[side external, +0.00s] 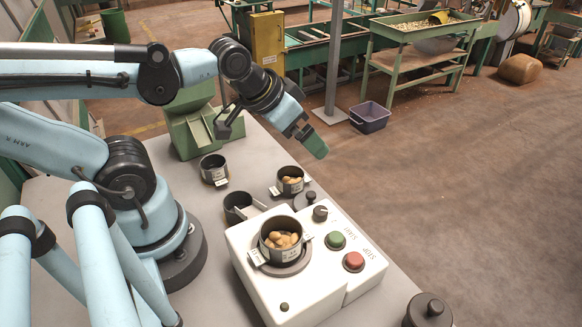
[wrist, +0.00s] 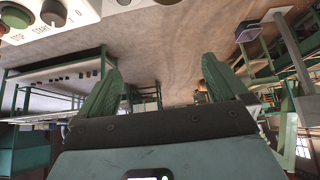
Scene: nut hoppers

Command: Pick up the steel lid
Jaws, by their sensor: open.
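A dark grey lid with a knob (side external: 304,201) lies on the grey table just behind the white machine, partly hidden by it. A second dark round piece with a knob on top (side external: 429,308) is at the front right, cut off by the lower picture edge; I cannot tell whether it is a loose lid or a lidded pot, or which is the steel lid. My gripper (side external: 309,139) is raised above the table's far right edge, apart from both. In the wrist view its green fingers (wrist: 161,85) are spread with nothing between them. No lid is clear there.
The white machine (side external: 325,288) has a green button, a red button and a dial. A pot of nuts (side external: 270,240) sits on it. Another pot of nuts (side external: 290,182), a dark pot (side external: 214,170) and a dark scoop-like cup (side external: 237,203) stand behind. A green hopper (side external: 190,130) stands farther back.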

